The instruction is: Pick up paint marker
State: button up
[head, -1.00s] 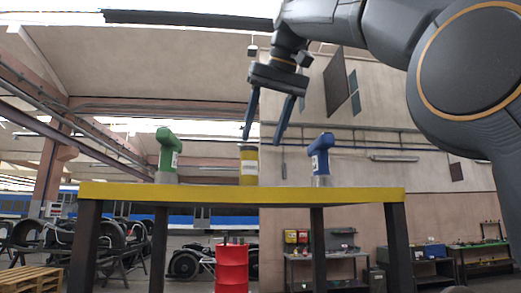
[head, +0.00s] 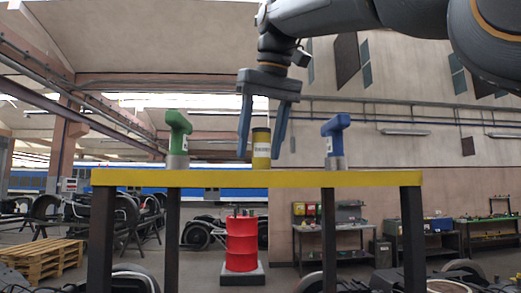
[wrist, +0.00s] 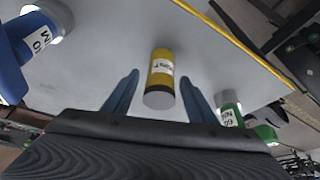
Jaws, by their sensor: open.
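The paint marker is a yellow upright cylinder (head: 261,137) with a dark top and a white label, standing on the table in the head view. My gripper (head: 260,157) points down over it, with one blue finger on each side. In the wrist view the paint marker (wrist: 160,62) shows between the open fingers of my gripper (wrist: 159,76), with a gap to each. The fingers look apart from it, and nothing is held.
A green tool-shaped item (head: 178,131) stands on the table to the left, and a blue one (head: 335,135) to the right. The table has a yellow edge (head: 310,179). The tabletop between the items is clear.

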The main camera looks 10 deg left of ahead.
jog(key=shift+x, duration=1.25)
jog(key=shift+c, duration=0.3)
jog(key=c, duration=1.1)
jog(key=shift+r, duration=0.2)
